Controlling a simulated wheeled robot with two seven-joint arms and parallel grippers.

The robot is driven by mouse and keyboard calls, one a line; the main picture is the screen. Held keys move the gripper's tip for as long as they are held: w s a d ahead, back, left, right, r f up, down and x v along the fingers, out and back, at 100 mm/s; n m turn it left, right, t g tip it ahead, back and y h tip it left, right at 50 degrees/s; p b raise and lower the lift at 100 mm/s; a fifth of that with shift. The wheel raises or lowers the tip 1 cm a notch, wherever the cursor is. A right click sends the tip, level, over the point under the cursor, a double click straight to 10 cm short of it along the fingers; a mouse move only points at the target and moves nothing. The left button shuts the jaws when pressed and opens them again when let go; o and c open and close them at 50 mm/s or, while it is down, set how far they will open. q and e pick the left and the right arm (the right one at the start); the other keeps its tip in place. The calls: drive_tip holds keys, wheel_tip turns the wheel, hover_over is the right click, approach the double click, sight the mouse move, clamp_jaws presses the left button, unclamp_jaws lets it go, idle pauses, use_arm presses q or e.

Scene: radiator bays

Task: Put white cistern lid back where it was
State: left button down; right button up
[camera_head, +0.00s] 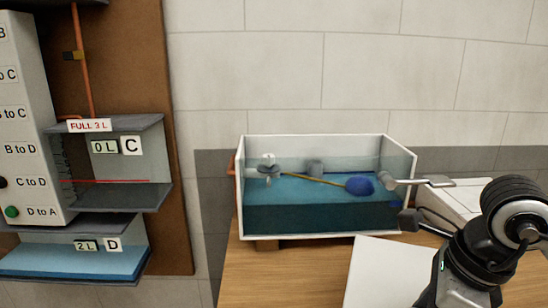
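The open cistern (313,237) stands on a wooden counter, its front clear and water inside. A blue float (359,186) on a yellow rod shows in it. No lid covers its top. A flat white panel (378,272), which looks like the cistern lid, is in front of the cistern at the lower edge of the picture, partly cut off. My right arm comes in from the right and its dark lower end (458,272) is beside the panel's right edge. Its fingertips are not visible, so I cannot tell whether it holds the panel. My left gripper is not in view.
A grey lever (425,181) sticks out at the cistern's right side. A white object (455,198) stands behind my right arm. At the left are a labelled button panel (27,130) and tanks C (140,165) and D (75,262). Bare counter (285,270) lies front left of the cistern.

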drive_tip(key=n, duration=0.2)
drive_tip(key=f+n+g, duration=0.1)
drive_tip(key=n, duration=0.1)
drive_tip(key=w+n, duration=0.1)
drive_tip(key=n, duration=0.2)
drive_tip(key=shift+a+f+g, duration=0.25)
drive_tip(key=shift+a+g, duration=0.15)
drive_tip(key=n, duration=0.2)
drive_tip(key=f+n+g, duration=0.1)
drive_tip(key=n, duration=0.1)
drive_tip(key=shift+w+a, duration=0.2)
drive_tip(key=n, duration=0.2)
drive_tip(key=f+n+g, duration=0.1)
drive_tip(key=n, duration=0.2)
drive_tip(key=n+h, duration=0.1)
drive_tip(key=n, duration=0.1)
drive_tip(key=shift+w+a+f+n+g+p, duration=0.2)
drive_tip(key=shift+w+f+n+g+p, duration=0.1)
drive_tip(key=shift+w+f+p, duration=0.05)
drive_tip(key=n, duration=0.2)
drive_tip(key=f+n+h, duration=0.1)
drive_tip(key=n, duration=0.3)
drive_tip(key=shift+w+f+h, duration=0.2)
drive_tip(key=shift+w+h, duration=0.05)
drive_tip(key=shift+h, duration=0.15)
